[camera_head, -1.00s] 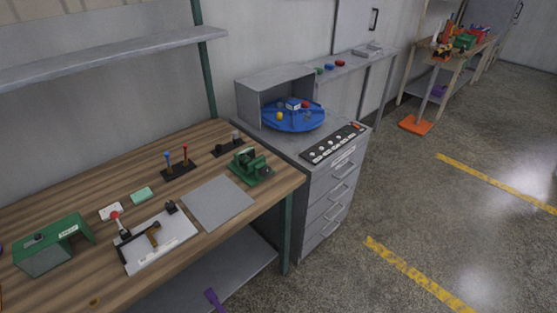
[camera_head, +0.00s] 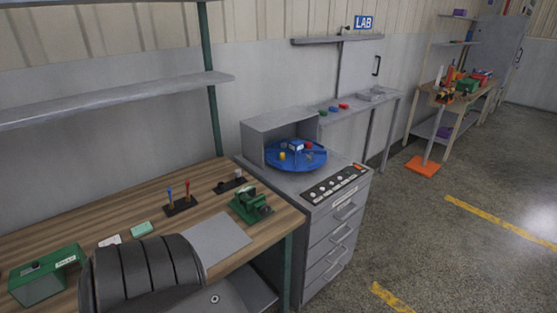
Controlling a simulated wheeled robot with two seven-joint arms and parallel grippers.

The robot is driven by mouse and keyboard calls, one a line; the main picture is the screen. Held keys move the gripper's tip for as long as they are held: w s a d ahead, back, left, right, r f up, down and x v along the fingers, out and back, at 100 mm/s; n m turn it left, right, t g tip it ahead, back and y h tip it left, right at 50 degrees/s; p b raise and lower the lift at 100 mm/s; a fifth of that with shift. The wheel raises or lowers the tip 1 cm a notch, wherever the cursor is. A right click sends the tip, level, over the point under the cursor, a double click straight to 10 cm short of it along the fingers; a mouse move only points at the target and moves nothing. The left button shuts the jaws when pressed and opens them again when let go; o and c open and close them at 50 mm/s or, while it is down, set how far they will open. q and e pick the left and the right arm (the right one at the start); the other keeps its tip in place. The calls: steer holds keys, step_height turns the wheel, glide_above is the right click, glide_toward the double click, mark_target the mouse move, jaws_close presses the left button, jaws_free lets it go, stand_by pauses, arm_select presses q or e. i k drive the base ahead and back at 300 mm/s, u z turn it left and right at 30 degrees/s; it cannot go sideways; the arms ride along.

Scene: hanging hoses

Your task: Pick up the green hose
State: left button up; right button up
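I see no green hose that I can make out in the head view. Neither of my grippers shows. A dark grey ribbed shape, which looks like part of my own arm, fills the lower left in front of the workbench (camera_head: 110,206). It hides part of the bench top.
A grey drawer cabinet (camera_head: 337,243) stands at the bench's right end, with a blue round tray (camera_head: 312,165) on top. A green vise-like device (camera_head: 250,206) sits near the bench corner. An orange-based post (camera_head: 422,166) stands farther back. Floor at right is open.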

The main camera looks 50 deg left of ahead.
mark_target(247, 199)
steer(key=i, duration=3.1)
steer(key=u, duration=3)
